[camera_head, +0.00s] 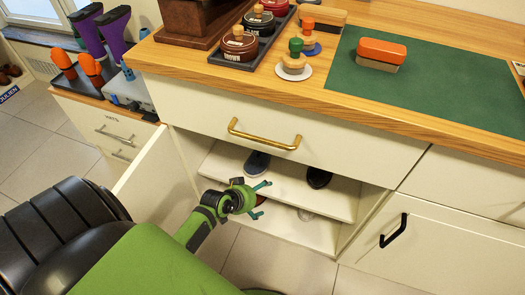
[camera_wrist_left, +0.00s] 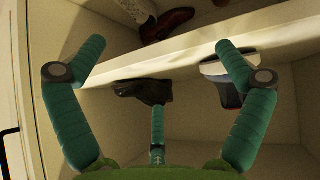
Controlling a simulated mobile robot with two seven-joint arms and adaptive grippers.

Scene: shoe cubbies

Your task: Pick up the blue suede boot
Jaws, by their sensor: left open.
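The blue boot (camera_head: 257,163) stands on the upper shelf inside the open cabinet, left of a black shoe (camera_head: 318,179). My left gripper (camera_head: 264,199) is open and empty in front of the shelves, just below and apart from the blue boot. In the left wrist view the scene appears upside down. There the boot (camera_wrist_left: 231,98), with its pale sole, is partly hidden behind the right finger of my left gripper (camera_wrist_left: 160,60). The black shoe (camera_wrist_left: 146,90) shows between the fingers. My right gripper is not in view.
The shelf board (camera_head: 285,182) divides the cabinet, and the open door (camera_head: 150,180) stands left of my gripper. A red-brown shoe (camera_wrist_left: 167,24) and a whitish shoe (camera_wrist_left: 137,10) are on the lower level. A closed drawer (camera_head: 290,125) and wooden countertop (camera_head: 180,58) lie above.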

